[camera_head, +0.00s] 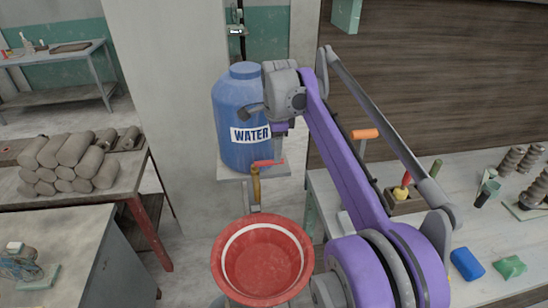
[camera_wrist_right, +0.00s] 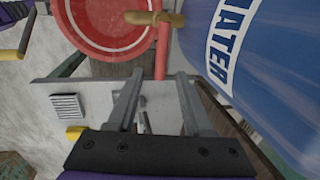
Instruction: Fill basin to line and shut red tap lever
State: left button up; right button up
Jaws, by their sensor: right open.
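The blue water barrel (camera_head: 240,105), labelled WATER, stands on a ledge with a brass tap (camera_head: 255,186) at its front. The red tap lever (camera_head: 268,163) sticks out to the right from the tap top. The red basin (camera_head: 262,262) with a white line inside stands below the tap. I cannot tell its water level. My right gripper (camera_head: 280,150) is just above the lever's outer end. In the right wrist view its fingers (camera_wrist_right: 159,80) are open, and the lever (camera_wrist_right: 162,48) lies just beyond the fingertips, roughly between them. My left gripper is out of view.
A table with stacked clay rolls (camera_head: 70,160) stands at the left. The right workbench (camera_head: 460,215) holds tools, a blue block (camera_head: 467,264) and a green block (camera_head: 510,266). A wall is behind the barrel, close to my right arm.

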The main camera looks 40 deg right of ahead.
aim_at(269, 163)
jog(key=shift+w+d+f, duration=0.1)
jog(key=shift+w+f, duration=0.1)
jog(key=shift+f, duration=0.75)
jog(key=shift+w+d+f, duration=0.1)
jog(key=shift+w+f, duration=0.1)
jog(key=shift+f, duration=0.75)
grip_shut()
